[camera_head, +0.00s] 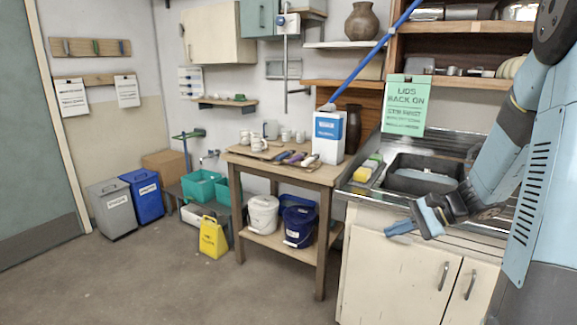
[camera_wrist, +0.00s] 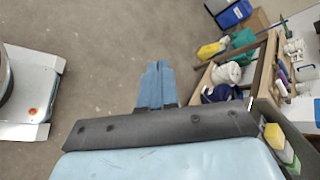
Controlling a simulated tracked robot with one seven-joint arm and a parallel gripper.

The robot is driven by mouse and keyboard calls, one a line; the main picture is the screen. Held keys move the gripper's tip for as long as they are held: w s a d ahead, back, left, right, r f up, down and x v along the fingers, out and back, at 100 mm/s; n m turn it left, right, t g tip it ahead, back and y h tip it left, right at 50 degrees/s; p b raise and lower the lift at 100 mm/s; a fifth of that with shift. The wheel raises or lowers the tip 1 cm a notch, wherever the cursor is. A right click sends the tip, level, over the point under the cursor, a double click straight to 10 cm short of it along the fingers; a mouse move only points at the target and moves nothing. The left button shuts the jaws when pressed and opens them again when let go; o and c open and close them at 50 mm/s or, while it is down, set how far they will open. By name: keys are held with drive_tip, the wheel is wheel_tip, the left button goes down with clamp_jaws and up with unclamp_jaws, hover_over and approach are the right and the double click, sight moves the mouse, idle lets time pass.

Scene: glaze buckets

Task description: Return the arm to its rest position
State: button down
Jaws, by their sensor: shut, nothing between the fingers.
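My gripper (camera_head: 400,228) hangs in front of the sink counter's cabinet in the head view, at about the height of the counter's front edge. Its blue fingers lie together and point left. The fingers (camera_wrist: 156,84) also show shut and empty in the wrist view, above bare floor. My arm comes down to it from the upper right, bent at the elbow. Nothing touches the fingers.
The sink counter (camera_head: 352,183) and its cream cabinet (camera_head: 395,275) lie close behind the gripper. A wooden table (camera_head: 325,178) stands left, with a white bucket (camera_head: 263,215) and blue bucket (camera_head: 298,226) on its lower shelf. Floor at left front is clear.

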drive_tip(key=s+a+r+n+t+h, duration=0.1)
drive_tip(key=s+r+n+h, duration=0.4)
drive_tip(key=s, duration=0.5)
drive_tip(key=s+a+r+n+t+h, duration=0.1)
drive_tip(key=s+a+r+n+h, duration=0.2)
drive_tip(key=s+r, duration=0.6)
drive_tip(key=shift+s+r+n+h, duration=0.4)
drive_tip(key=shift+n+h, duration=1)
drive_tip(key=shift+n, duration=0.5)
